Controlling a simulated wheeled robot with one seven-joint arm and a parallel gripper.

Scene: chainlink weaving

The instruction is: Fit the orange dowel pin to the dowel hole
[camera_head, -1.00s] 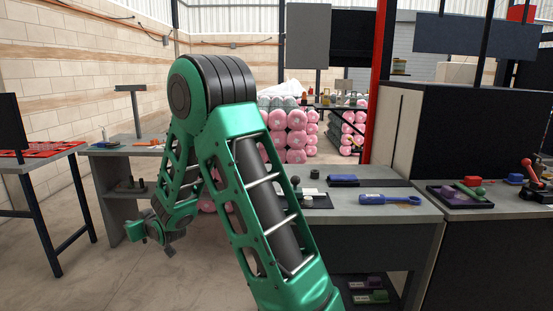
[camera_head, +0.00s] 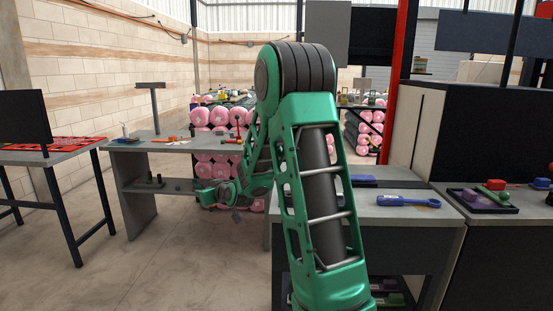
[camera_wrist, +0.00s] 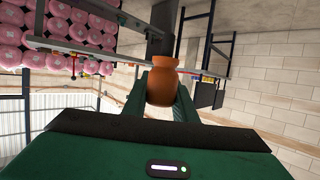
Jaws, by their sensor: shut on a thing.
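My gripper (camera_head: 208,191) hangs low in front of the grey workbench in the head view, small and partly turned away. In the wrist view my gripper (camera_wrist: 162,88) is shut on the orange dowel pin (camera_wrist: 163,80), a rounded orange piece with a flared end between the two green fingers. The pin is clear of any table. I cannot make out the dowel hole in either view.
The grey workbench (camera_head: 160,146) carries a T-shaped stand (camera_head: 154,105) and small tools. A right-hand bench has a blue tool (camera_head: 408,201) and a dark tray (camera_head: 480,200) of coloured parts. A table with red panels (camera_head: 65,143) stands left. Floor between is clear.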

